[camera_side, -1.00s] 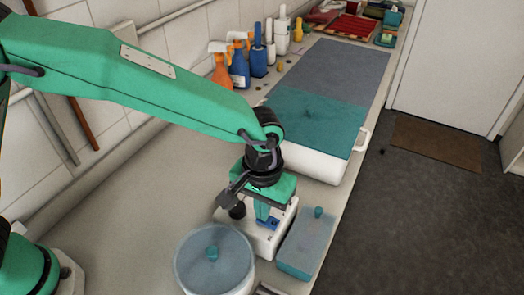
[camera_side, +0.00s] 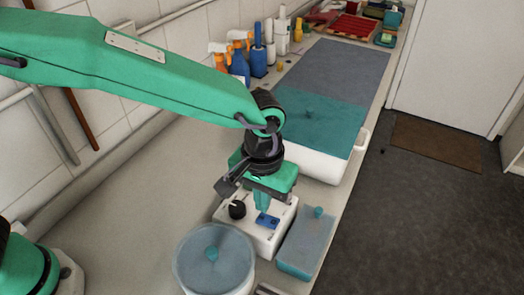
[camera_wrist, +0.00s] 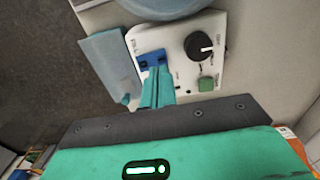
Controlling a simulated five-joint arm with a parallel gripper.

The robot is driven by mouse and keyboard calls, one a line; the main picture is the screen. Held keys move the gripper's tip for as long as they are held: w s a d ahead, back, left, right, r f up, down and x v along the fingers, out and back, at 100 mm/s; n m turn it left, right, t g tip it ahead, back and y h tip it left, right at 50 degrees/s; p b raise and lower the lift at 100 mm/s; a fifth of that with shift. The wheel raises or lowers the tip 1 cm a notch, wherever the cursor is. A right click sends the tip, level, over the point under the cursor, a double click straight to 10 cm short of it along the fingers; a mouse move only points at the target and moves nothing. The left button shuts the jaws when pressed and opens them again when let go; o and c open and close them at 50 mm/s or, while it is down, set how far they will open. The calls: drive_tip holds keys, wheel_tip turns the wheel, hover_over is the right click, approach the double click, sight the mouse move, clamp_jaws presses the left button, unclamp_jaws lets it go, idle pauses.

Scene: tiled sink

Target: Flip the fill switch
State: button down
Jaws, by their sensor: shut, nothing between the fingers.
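The fill switch is a blue rocker (camera_side: 267,221) on a white control box (camera_side: 283,228); in the wrist view the blue rocker (camera_wrist: 152,57) sits next to small lettering at the box's edge. Which side of it is pressed I cannot tell. My gripper (camera_side: 261,207) points down over the box, its green fingers closed together and empty. In the side view the tips are just above and left of the rocker, seemingly apart from it. In the wrist view my gripper (camera_wrist: 154,73) overlaps the rocker's lower edge, so contact there is unclear.
A black knob (camera_side: 237,209) and a green button (camera_wrist: 206,84) share the box. A round lidded pot (camera_side: 215,262) and a lidded teal box (camera_side: 305,246) stand close by. A covered white basin (camera_side: 318,163) is behind. Counter at left is clear.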

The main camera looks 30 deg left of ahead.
drive_tip(key=shift+r, duration=1.95)
drive_tip(key=s+a+r+t+h, duration=0.1)
drive_tip(key=a+r, duration=0.4)
drive_tip(key=a, duration=0.4)
drive_tip(key=a+r+t, duration=0.1)
drive_tip(key=a+r, duration=0.3)
drive_tip(key=a, duration=0.5)
drive_tip(key=s+a+t+y, duration=0.1)
drive_tip(key=s+a+t, duration=0.2)
drive_tip(key=s+a, duration=0.8)
drive_tip(key=a, duration=0.4)
drive_tip(key=shift+r+t, duration=0.15)
drive_tip(key=shift+t, duration=0.15)
